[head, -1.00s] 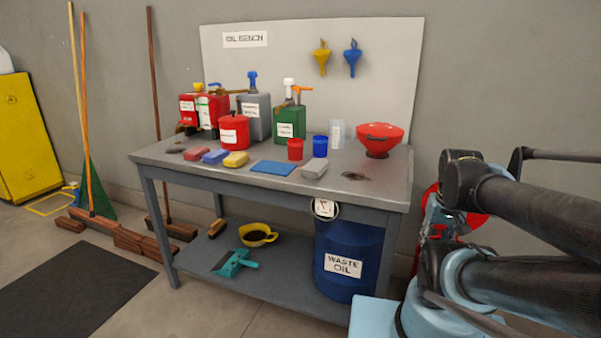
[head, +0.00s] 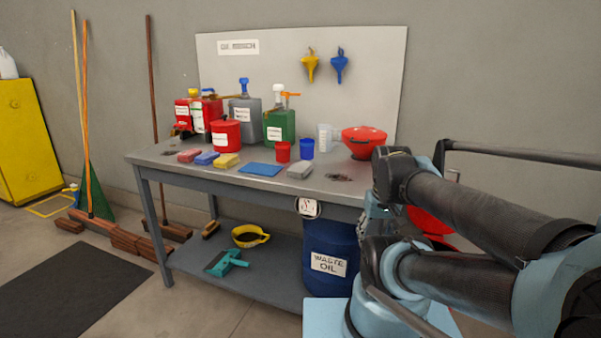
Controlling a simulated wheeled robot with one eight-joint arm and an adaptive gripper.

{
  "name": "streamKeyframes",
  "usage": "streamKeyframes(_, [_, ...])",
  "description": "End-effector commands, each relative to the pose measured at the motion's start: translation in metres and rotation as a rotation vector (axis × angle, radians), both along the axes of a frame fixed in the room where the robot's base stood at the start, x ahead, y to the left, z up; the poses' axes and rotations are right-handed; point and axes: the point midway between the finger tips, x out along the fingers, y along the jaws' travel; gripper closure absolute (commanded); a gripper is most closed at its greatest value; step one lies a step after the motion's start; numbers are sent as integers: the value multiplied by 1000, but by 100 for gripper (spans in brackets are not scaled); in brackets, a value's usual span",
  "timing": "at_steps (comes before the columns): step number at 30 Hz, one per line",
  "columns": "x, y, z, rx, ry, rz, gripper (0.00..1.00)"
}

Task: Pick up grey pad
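The grey pad (head: 299,171) is a small block lying flat on the metal bench top (head: 330,189), near its front edge. It lies right of a flat blue sheet (head: 260,169) and in front of a red cup (head: 283,152) and a blue cup (head: 307,148). Nothing covers it. My arm comes in from the right side of the picture and is right of the bench. My gripper is not clearly visible in the head view.
Red, blue and yellow pads (head: 227,161) lie left of the sheet. Cans, a clear beaker and a red bowl (head: 364,142) stand behind. A waste oil drum (head: 331,258) stands under the bench's right end. A dark mat (head: 75,290) lies on the floor at left.

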Motion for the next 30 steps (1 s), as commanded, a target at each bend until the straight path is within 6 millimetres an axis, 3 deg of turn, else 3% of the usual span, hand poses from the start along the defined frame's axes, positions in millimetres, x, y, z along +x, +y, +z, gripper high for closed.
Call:
streamKeyframes(2, [6, 2, 10, 3, 3, -6, 20])
streamKeyframes(5, [22, 9, 31, 11, 14, -24, 20])
streamKeyframes(17, [113, 50, 137, 42, 73, -141, 20])
streamKeyframes(30, [228, 131, 224, 53, 140, -277, 20])
